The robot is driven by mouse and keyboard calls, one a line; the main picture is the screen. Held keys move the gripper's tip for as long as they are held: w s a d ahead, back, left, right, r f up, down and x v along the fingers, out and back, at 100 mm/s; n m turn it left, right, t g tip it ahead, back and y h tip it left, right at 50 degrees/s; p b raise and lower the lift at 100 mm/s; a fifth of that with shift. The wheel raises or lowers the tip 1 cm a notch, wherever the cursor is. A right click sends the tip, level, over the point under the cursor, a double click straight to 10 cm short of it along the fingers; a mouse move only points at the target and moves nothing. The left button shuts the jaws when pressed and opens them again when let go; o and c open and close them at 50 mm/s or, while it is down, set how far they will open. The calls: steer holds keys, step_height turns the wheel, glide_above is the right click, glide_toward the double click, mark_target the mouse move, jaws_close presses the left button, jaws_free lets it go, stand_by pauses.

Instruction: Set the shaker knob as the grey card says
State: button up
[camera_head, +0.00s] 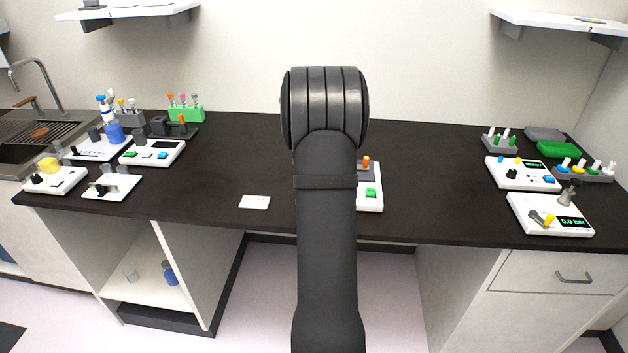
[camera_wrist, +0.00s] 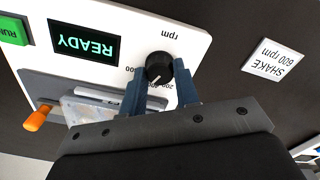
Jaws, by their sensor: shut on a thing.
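The shaker is a white unit (camera_wrist: 190,32) with a lit READY display (camera_wrist: 85,44), a green RUN button (camera_wrist: 12,31) and a black knob (camera_wrist: 158,68). My gripper (camera_wrist: 160,76) has its two blue fingers on either side of the knob and is shut on it. The knob's white mark points down and slightly left in the wrist view; the scale numbers near it are partly hidden. The card (camera_wrist: 272,60) reads SHAKE 600 rpm, upside down. In the head view, the card (camera_head: 255,202) lies left of my arm, which covers most of the shaker (camera_head: 372,206).
An orange lever (camera_wrist: 36,118) and a clear plate (camera_wrist: 110,108) are on the shaker's grey platform. Other devices and tube racks stand at the left, such as a green rack (camera_head: 186,114). A pressure unit (camera_head: 549,228) stands at the right. The bench between is mostly clear.

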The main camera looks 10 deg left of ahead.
steer(key=shift+w+d+r+m, duration=0.1)
steer(key=shift+w+m, duration=0.05)
steer(key=shift+m, duration=0.35)
steer(key=o, duration=1)
steer(key=shift+c, duration=0.2)
step_height(320, 180, up, 17)
steer(key=shift+r, duration=0.15)
step_height(320, 180, down, 18)
steer(key=shift+r, duration=0.2)
steer(key=shift+r, duration=0.1)
stand_by(0.4)
